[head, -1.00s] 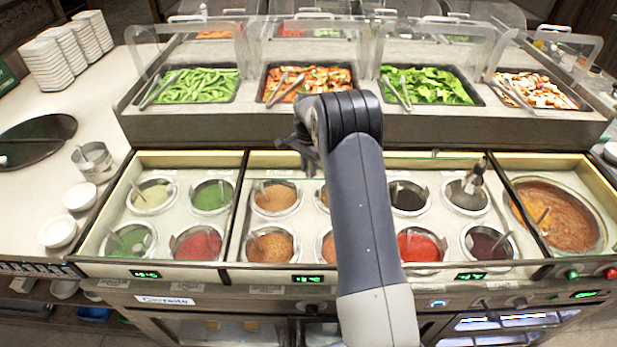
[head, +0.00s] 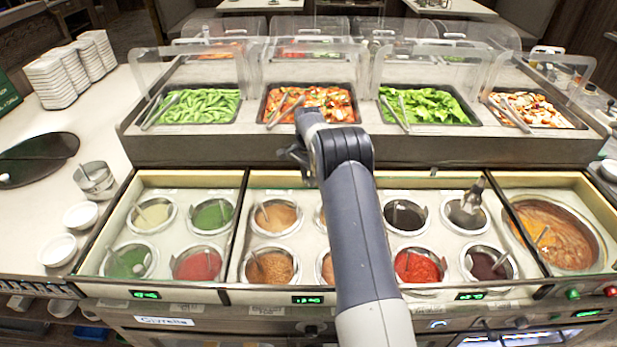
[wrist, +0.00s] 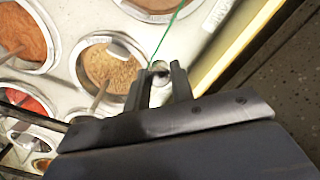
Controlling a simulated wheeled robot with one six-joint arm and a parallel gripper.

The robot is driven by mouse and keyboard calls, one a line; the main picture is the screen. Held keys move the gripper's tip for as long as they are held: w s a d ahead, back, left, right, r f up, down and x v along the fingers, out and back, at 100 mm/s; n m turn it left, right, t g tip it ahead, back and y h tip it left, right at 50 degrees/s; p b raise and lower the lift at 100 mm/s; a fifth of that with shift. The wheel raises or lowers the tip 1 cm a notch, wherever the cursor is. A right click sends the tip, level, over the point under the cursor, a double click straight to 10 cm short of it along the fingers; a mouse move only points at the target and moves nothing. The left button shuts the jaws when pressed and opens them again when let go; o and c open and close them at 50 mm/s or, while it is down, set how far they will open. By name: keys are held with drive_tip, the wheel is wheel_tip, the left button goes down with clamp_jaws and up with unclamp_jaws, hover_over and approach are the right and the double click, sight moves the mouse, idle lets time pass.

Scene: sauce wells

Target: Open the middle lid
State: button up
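The middle lid is a clear glass pane. Its green edge (head: 272,188) lies along the back of the middle sauce wells, and it also shows as a green line in the wrist view (wrist: 172,30). My gripper (head: 298,158) is at the back of that section in the head view. In the wrist view its fingertips (wrist: 160,72) stand a little apart on either side of a small round pale knob (wrist: 159,67) at the green edge. Whether they press on it cannot be seen. My arm hides part of the lid and some wells.
Sauce wells with spoons stand on both sides of my arm. A ladle (head: 473,195) sticks up at the right, near a large soup pot (head: 552,236). Food trays and clear guards (head: 420,75) stand behind the wells. White bowls (head: 57,250) stand at the left.

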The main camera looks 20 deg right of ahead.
drive_tip(key=o, duration=0.4)
wheel_tip(320, 180, up, 11)
drive_tip(key=b, duration=0.1)
drive_tip(key=shift+b, duration=0.3)
drive_tip(key=shift+f, duration=0.1)
